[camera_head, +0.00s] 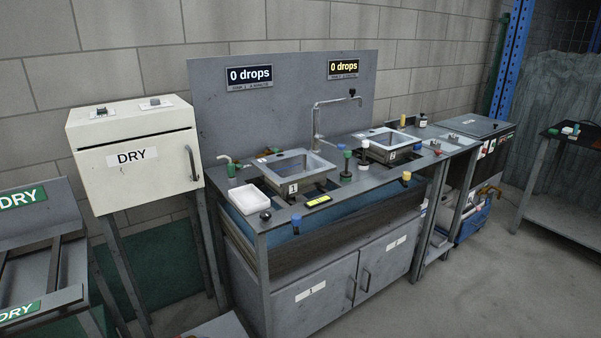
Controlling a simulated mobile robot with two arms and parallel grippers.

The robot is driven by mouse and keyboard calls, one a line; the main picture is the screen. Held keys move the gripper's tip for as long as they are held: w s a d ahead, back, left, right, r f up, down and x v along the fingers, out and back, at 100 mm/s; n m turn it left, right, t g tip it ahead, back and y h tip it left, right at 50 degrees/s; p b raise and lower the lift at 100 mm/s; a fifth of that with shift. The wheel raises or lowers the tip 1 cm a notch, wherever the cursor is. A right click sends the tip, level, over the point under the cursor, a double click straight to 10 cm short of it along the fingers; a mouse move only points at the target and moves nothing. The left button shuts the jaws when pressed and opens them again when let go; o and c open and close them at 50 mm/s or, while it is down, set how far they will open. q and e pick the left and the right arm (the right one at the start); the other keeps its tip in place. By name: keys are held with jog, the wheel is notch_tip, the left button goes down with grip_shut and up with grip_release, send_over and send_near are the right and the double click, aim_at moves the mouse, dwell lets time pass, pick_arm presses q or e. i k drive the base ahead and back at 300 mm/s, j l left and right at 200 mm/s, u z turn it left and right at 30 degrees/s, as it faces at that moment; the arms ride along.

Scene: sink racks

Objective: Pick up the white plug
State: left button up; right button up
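I cannot surely pick out the white plug at this size. A small dark piece with a pale top (265,215) sits by the white tray. Small whitish pieces (567,130) also lie on the far right table. Neither of my grippers shows in the head view.
The grey counter holds a left basin (292,165), a right basin (388,138), a tall tap (317,125) and a white tray (249,198). A white DRY box (133,157) and a lower rack (40,262) stand left. The floor at front right is clear.

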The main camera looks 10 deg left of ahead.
aim_at(366, 144)
jog(key=i+l+u, duration=0.1)
jog(key=u, duration=0.3)
jog(key=l+u, duration=0.15)
jog(key=u, duration=0.25)
jog(key=i+l+u, duration=0.15)
jog(key=u, duration=0.25)
jog(key=l+u, duration=0.15)
jog(key=u, duration=0.25)
